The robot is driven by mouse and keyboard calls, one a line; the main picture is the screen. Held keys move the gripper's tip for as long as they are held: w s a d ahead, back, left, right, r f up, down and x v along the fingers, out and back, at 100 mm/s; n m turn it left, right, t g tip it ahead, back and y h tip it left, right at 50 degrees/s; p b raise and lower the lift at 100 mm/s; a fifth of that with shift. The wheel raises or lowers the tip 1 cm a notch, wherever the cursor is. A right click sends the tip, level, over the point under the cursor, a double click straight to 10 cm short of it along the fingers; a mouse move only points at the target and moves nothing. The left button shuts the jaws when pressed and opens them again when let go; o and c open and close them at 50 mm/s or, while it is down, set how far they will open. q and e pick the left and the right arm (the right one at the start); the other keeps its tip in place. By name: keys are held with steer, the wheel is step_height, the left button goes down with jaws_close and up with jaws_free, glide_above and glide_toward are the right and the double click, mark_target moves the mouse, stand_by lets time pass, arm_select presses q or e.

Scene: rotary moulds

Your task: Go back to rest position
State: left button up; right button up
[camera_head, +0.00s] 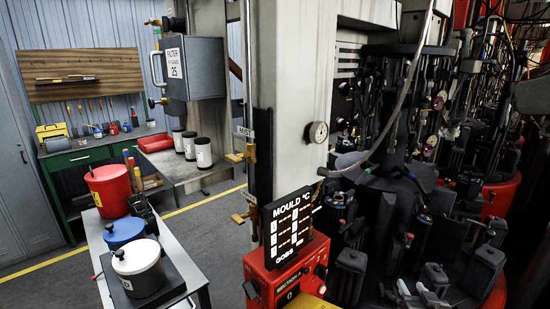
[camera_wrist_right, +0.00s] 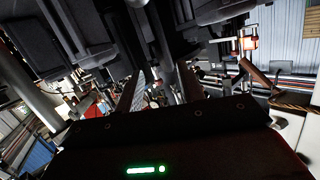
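My right gripper (camera_wrist_right: 158,88) shows in the right wrist view, with its two dark fingers apart and nothing visible between them. Dark machine parts are close beyond the fingertips. In the head view, the dark rotary mould machine (camera_head: 400,205) fills the right side. My right gripper is hard to pick out there among the dark mould parts. My left gripper does not show in either view.
A red control box (camera_head: 290,275) with a mould temperature display (camera_head: 291,228) stands at the bottom centre. A trolley (camera_head: 190,262) with a red bucket (camera_head: 109,190), a blue-lidded pot (camera_head: 124,233) and a white-lidded pot (camera_head: 138,268) is at left. Floor beyond is clear.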

steer(key=s+a+f+n+g+y, duration=0.15)
steer(key=s+a+f+g, duration=0.3)
steer(key=s, duration=0.55)
steer(key=s+a+f+n+g+y, duration=0.1)
steer(key=s+a+f+n+g, duration=0.3)
steer(key=s, duration=0.6)
steer(key=s+a+f+g+y, duration=0.1)
steer(key=s+a+f+g, duration=0.2)
steer(key=s+a+f, duration=0.5)
steer(key=s+d+f+g+b, duration=0.1)
steer(key=s+f, duration=0.1)
steer(key=f, duration=1.2)
steer(key=s+d+f+g, duration=0.1)
steer(key=s+f, duration=0.2)
steer(key=f, duration=1.1)
steer(key=s+d+f+b, duration=0.1)
steer(key=s+d+f, duration=0.2)
steer(key=s+f, duration=1.1)
steer(key=shift+s+g, duration=0.45)
steer(key=shift+s, duration=0.15)
steer(key=shift+h, duration=0.25)
